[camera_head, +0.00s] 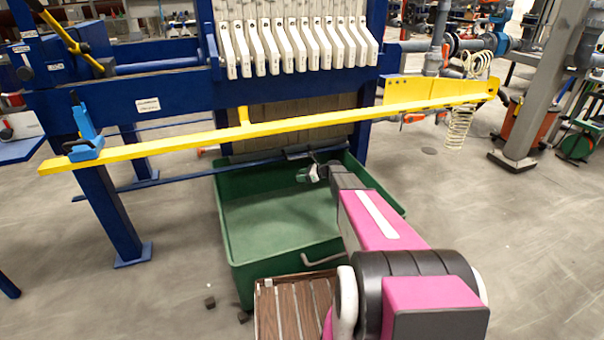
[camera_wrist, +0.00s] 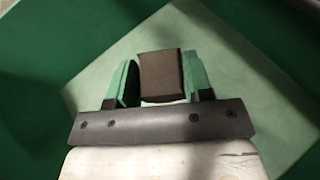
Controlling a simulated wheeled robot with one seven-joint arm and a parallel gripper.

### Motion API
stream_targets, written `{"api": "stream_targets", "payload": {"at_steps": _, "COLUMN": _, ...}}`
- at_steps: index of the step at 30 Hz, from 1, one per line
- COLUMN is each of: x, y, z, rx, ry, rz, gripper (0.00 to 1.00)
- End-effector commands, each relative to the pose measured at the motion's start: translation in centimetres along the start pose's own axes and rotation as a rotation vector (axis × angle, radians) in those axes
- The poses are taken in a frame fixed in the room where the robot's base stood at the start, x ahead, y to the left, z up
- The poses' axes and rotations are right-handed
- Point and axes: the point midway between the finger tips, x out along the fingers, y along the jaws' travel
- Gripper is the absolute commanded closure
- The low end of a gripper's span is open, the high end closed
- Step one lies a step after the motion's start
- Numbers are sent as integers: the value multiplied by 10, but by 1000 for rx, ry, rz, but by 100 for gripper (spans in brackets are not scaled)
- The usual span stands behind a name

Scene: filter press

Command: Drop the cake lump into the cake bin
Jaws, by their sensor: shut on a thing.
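The cake lump (camera_wrist: 161,76) is a dark brown block between the two green-padded fingers of my gripper (camera_wrist: 160,82) in the wrist view. My gripper is shut on it. The cake bin (camera_head: 243,268) is a large open green tub in the head view. My gripper also shows there (camera_head: 309,174), small, over the back part of the bin. In the wrist view the bin's pale green floor (camera_wrist: 75,98) lies below the lump, with darker green walls around it. The lump is apart from the floor. I cannot clearly make out the lump in the head view.
A long yellow bar (camera_head: 200,140) crosses above the bin's back, in front of the blue press frame (camera_head: 180,98) with white plates (camera_head: 262,48). A brown slatted thing (camera_head: 290,312) stands at the bin's front. Small dark pieces (camera_head: 210,302) lie on the floor.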

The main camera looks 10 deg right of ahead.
Motion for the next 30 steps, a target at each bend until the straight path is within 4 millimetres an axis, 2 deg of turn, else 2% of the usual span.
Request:
{"api": "stream_targets", "payload": {"at_steps": 6, "x": 8, "y": 0, "z": -20, "rx": 1, "ry": 0, "rz": 0, "gripper": 79}}
{"api": "stream_targets", "payload": {"at_steps": 16, "x": 9, "y": 0, "z": -23, "rx": 0, "ry": 0, "rz": -1, "gripper": 79}}
{"api": "stream_targets", "payload": {"at_steps": 17, "x": 9, "y": 0, "z": -23, "rx": 0, "ry": 0, "rz": -1, "gripper": 44}}
{"api": "stream_targets", "payload": {"at_steps": 18, "x": 9, "y": 0, "z": -23, "rx": 0, "ry": 0, "rz": 0, "gripper": 31}}
{"api": "stream_targets", "payload": {"at_steps": 19, "x": 9, "y": 0, "z": -23, "rx": 0, "ry": 0, "rz": 0, "gripper": 24}}
{"api": "stream_targets", "payload": {"at_steps": 30, "x": 4, "y": 0, "z": -23, "rx": 1, "ry": 0, "rz": -1, "gripper": 24}}
